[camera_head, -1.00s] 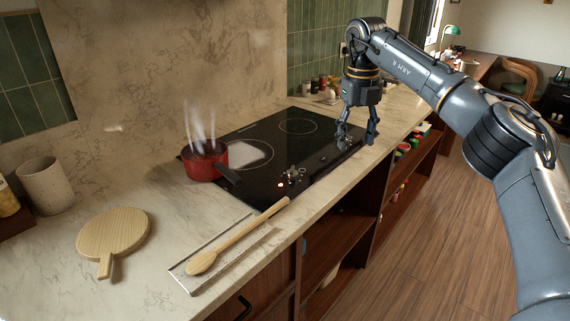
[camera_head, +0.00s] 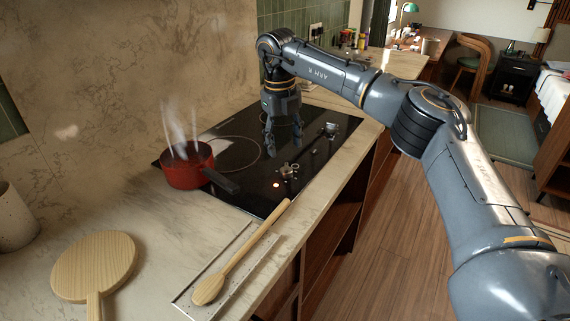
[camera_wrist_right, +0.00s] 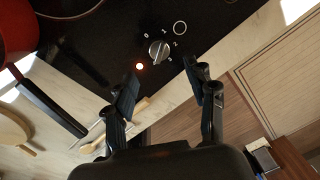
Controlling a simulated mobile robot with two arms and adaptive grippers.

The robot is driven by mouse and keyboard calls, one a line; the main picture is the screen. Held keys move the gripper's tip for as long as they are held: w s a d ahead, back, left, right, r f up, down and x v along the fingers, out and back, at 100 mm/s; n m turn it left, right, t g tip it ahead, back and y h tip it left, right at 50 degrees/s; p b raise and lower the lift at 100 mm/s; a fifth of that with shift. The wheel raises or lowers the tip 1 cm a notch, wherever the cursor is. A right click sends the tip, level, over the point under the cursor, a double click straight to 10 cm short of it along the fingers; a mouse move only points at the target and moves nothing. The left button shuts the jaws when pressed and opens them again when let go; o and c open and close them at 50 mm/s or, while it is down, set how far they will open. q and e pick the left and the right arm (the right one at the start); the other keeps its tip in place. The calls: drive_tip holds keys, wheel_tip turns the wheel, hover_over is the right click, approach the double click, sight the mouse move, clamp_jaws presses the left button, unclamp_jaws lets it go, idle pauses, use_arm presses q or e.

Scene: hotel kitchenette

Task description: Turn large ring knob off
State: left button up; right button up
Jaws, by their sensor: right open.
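The near knob (camera_head: 288,170) is a small metallic dial on the black glass cooktop (camera_head: 235,193), with a lit red light beside it. In the right wrist view the knob (camera_wrist_right: 158,50) has a printed ring next to it and numbers around it; the red light glows beside it. My right gripper (camera_head: 284,147) points down over the cooktop, open and empty, behind the near knob in the head view. In the right wrist view, the knob lies beyond the spread fingers of my right gripper (camera_wrist_right: 163,82), apart from them. My left gripper is out of view.
A steaming red pot (camera_head: 188,166) stands at the cooktop's left, its dark handle pointing toward the near knob. A second knob (camera_head: 330,128) sits farther back. A wooden spoon (camera_head: 240,255) lies on a rest in front. A round wooden board (camera_head: 93,266) lies at left.

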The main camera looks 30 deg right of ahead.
sight(286, 166)
drive_tip(key=f, duration=0.6)
drive_tip(key=shift+d+f, duration=0.2)
drive_tip(key=shift+f, duration=0.15)
drive_tip(key=shift+w+f, duration=0.1)
drive_tip(key=shift+f, duration=0.2)
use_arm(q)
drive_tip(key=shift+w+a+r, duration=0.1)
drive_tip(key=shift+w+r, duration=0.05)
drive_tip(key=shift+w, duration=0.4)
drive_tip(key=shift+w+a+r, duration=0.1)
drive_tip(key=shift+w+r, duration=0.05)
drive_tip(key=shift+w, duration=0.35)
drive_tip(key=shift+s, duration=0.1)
use_arm(e)
drive_tip(key=shift+c, duration=1)
drive_tip(key=c, duration=0.9)
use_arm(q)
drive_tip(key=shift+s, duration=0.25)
use_arm(e)
drive_tip(key=shift+c, duration=0.2)
